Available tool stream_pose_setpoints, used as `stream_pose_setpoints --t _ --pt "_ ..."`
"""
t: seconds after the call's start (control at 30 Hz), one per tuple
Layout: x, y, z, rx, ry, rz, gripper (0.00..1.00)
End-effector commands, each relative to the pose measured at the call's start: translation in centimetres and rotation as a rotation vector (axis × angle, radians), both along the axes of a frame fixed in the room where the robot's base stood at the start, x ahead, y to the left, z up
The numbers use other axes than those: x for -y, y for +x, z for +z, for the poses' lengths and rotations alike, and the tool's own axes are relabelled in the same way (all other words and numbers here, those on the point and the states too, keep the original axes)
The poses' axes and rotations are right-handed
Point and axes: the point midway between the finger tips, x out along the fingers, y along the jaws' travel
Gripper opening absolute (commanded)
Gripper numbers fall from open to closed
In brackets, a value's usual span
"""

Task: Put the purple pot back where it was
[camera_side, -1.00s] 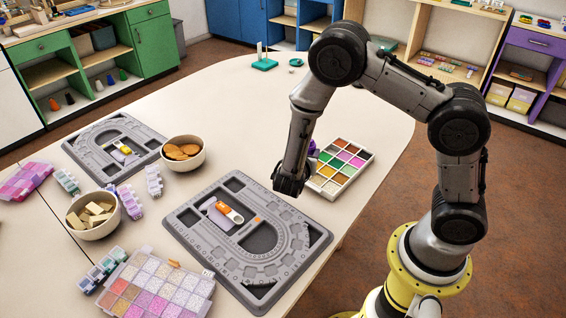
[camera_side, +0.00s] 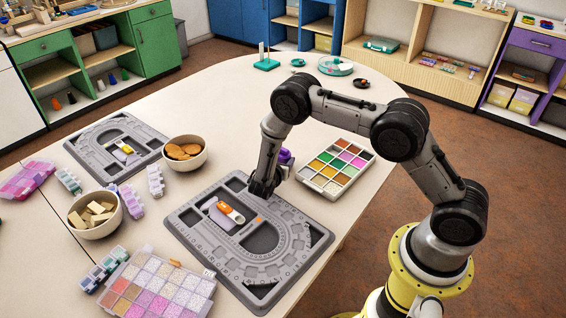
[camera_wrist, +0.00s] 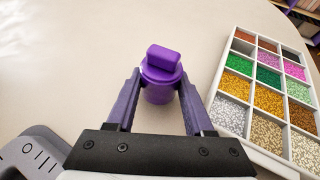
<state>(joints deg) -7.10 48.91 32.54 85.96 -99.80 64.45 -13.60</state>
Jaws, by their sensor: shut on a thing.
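The purple pot (camera_wrist: 160,72), with a raised knob on its lid, is upright between the fingers of my gripper (camera_wrist: 160,90) in the wrist view. The fingers are shut on its sides. In the side view, part of the purple pot or the purple fingers (camera_side: 286,155) shows just behind my dark wrist, between the grey bead board (camera_side: 305,262) and the sectioned bead tray (camera_side: 313,183). My wrist hides most of the grip there. I cannot tell whether the pot touches the table.
The sectioned tray also stands right of the pot in the wrist view (camera_wrist: 228,125). The near bead board's corner is at lower left there (camera_wrist: 28,150). A second board (camera_side: 100,172), a bowl of round discs (camera_side: 202,163) and a bowl of blocks (camera_side: 82,234) stand left. Table beyond the pot is clear.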

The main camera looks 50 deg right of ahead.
Motion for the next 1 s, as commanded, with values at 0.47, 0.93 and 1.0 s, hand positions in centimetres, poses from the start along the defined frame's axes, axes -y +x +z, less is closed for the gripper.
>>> stream_pose_setpoints --t 0.47,0.93,1.0 --pt "-0.05 0.09 -1.09 0.003 -0.001 0.001 0.0" --pt "-0.05 0.07 -1.1 0.003 0.0 0.001 0.82" --pt "-0.04 0.07 -0.86 0.003 -0.001 0.001 0.82"
